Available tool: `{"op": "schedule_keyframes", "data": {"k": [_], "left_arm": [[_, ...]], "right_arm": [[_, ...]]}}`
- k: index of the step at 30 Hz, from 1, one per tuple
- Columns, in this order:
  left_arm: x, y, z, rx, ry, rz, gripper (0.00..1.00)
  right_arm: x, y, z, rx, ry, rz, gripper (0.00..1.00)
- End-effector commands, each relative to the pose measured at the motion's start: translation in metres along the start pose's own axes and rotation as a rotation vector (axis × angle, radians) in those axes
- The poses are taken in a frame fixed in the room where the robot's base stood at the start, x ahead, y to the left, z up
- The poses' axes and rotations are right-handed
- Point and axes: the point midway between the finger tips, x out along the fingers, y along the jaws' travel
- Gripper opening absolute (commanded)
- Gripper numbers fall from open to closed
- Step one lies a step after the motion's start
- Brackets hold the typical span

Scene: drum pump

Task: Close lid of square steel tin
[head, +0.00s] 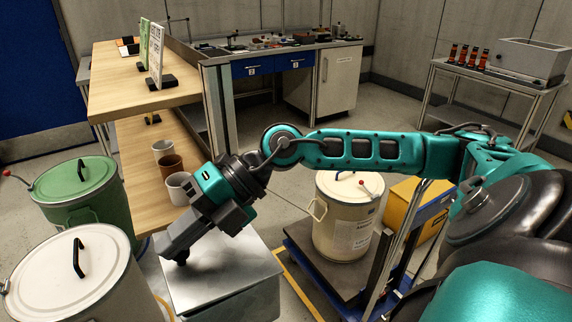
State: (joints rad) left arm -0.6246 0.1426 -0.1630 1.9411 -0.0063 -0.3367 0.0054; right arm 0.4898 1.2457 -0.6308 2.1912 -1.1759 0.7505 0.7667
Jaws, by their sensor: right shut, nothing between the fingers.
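The square steel tin (245,303) stands at the bottom centre, with its bright metal lid (235,270) on top. The lid looks flat and level over the tin. I cannot tell whether it is fully seated. My right gripper (178,256) reaches down from the right over the lid's left part, with its fingers shut and empty. The fingertips are at or just above the lid surface; contact is not clear. The gripper hides part of the lid's far left edge. My left gripper is not in view.
A cream drum (72,275) and a green drum (85,195) stand at left. A wooden bench (150,200) with several cups is behind the tin. A lidded cream drum (345,220) sits on a blue-edged trolley (310,262) at right. Open floor (285,170) lies beyond.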

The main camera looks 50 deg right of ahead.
Motion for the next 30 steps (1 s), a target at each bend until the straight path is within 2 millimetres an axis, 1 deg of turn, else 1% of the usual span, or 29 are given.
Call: {"op": "schedule_keyframes", "data": {"k": [6,22,26,30], "left_arm": [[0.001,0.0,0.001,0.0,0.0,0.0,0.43],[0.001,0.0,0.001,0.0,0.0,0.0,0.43],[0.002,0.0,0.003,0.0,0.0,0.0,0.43],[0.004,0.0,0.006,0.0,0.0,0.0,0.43]], "right_arm": [[0.003,-0.004,0.0,0.0,0.0,0.0,0.0],[0.002,-0.005,0.0,0.0,-0.001,-0.002,0.0],[-0.007,-0.007,0.001,0.002,-0.002,-0.005,0.0],[-0.026,-0.008,0.001,0.002,-0.003,-0.008,0.0]]}}
